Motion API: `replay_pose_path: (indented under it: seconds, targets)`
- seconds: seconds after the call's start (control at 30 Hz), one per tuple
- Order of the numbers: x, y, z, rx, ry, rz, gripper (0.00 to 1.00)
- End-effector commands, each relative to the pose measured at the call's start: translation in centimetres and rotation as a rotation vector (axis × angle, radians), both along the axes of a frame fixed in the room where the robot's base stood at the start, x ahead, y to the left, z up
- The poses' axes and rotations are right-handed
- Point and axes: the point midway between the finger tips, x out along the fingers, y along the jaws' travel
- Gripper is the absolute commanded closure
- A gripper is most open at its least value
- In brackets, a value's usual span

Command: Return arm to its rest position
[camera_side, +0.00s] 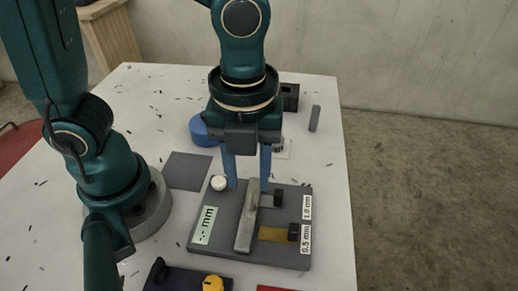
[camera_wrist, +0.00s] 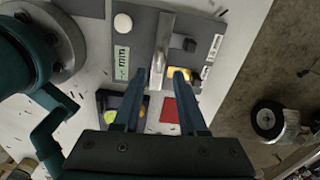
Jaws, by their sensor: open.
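My gripper (camera_side: 247,172) is open, its two blue fingers apart and pointing down over the back part of a dark grey fixture plate (camera_side: 216,231). In the side view a long metal bar (camera_side: 246,222) lies on the plate, below and in front of the fingers. The wrist view shows the gripper (camera_wrist: 153,78) with nothing between its fingers, and the bar (camera_wrist: 163,38) beyond the tips. I cannot tell the exact height of the fingertips above the plate.
The plate carries a white button (camera_side: 219,183), black knobs (camera_side: 294,232) and gauge labels. A blue round object (camera_side: 201,131), a grey square (camera_side: 187,170) and a grey cylinder (camera_side: 315,118) lie on the white table. A dark tray (camera_side: 188,281) and a red piece (camera_wrist: 169,110) are in front.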

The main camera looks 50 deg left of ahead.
Motion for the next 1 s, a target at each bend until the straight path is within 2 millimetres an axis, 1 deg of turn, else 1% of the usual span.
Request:
replay_pose_path:
  seconds: [0.3, 0.37, 0.47, 0.57, 0.67, 0.7, 0.77, 0.8, 1.0]
  targets:
    - [0.2, 0.2, 0.2, -0.003, -0.005, 0.015, 0.59]
    - [0.8, 0.6, 0.8, -0.017, -0.029, 0.041, 0.59]
    - [1.5, 1.9, 2.3, -0.047, -0.090, 0.114, 0.59]
    - [1.8, 4.0, 4.0, -0.089, -0.168, 0.314, 0.59]
    - [1.6, 6.1, 5.3, -0.148, -0.243, 0.625, 0.59]
    - [1.4, 6.8, 5.7, -0.176, -0.270, 0.762, 0.59]
    - [1.1, 7.8, 6.1, -0.221, -0.301, 0.966, 0.59]
    - [0.9, 8.4, 6.3, -0.253, -0.318, 1.096, 0.59]
    - [-0.3, 10.2, 6.4, -0.421, -0.351, 1.691, 0.59]
